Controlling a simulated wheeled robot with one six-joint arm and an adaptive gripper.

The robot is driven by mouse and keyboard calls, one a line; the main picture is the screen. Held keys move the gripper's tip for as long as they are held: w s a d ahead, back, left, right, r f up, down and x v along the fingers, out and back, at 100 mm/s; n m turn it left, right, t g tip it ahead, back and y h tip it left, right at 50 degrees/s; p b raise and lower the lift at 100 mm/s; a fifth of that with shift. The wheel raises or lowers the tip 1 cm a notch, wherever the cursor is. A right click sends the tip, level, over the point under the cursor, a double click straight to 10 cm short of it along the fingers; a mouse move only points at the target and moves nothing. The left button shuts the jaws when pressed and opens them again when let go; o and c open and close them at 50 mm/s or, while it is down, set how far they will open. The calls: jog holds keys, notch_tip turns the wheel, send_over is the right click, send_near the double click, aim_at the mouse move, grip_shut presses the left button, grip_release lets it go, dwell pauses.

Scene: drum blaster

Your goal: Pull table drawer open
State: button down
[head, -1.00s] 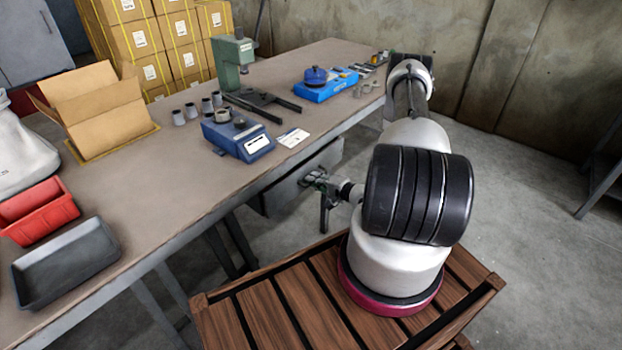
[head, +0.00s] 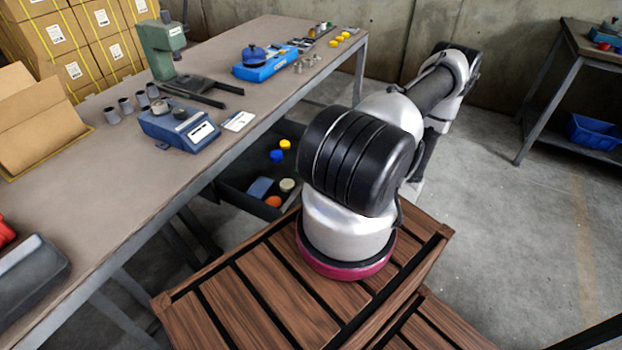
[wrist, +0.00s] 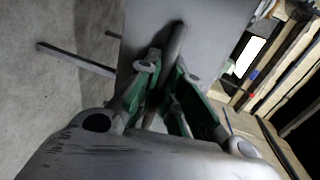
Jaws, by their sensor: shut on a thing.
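The table drawer (head: 228,185) stands pulled out from under the workbench in the head view, with its dark inside showing. Its grey front panel (wrist: 215,30) faces me in the wrist view, with a grey bar handle (wrist: 177,42) across it. My gripper (wrist: 168,92) has its green-sided fingers shut on this handle. In the head view my own arm hides the gripper, the handle and the right part of the drawer.
The drawer holds a blue box (head: 260,187), an orange item (head: 273,202) and a few small round items. The workbench (head: 90,215) carries a blue device (head: 180,128) and a green press (head: 163,50). Open concrete floor (head: 520,230) lies to the right.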

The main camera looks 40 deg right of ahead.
jog(key=shift+f+v, duration=0.15)
jog(key=shift+v, duration=0.6)
jog(key=shift+f+v, duration=0.15)
jog(key=shift+v, duration=0.6)
jog(key=c, duration=1.5)
grip_release()
jog(key=v, duration=1.2)
jog(key=shift+f, duration=0.1)
